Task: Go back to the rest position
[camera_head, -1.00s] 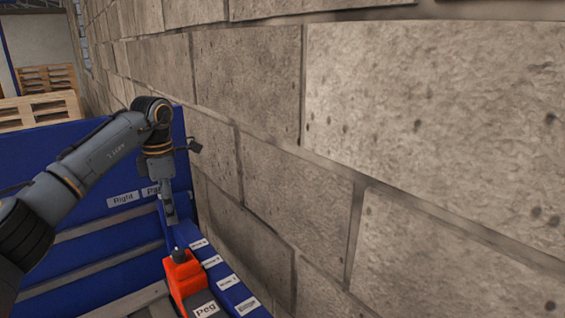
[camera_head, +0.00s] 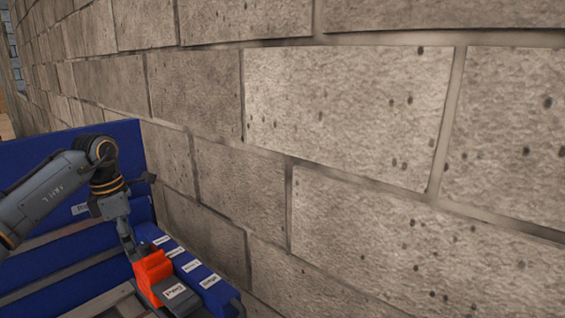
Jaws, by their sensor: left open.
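My left arm comes in from the left. My right gripper is not in the view.
A blue ledge with several white labels (camera_head: 190,267) runs beside the red block along the wall. A blue panel (camera_head: 40,165) stands behind my arm. A large stone-block wall (camera_head: 350,120) fills the middle and right, close to the ledge.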

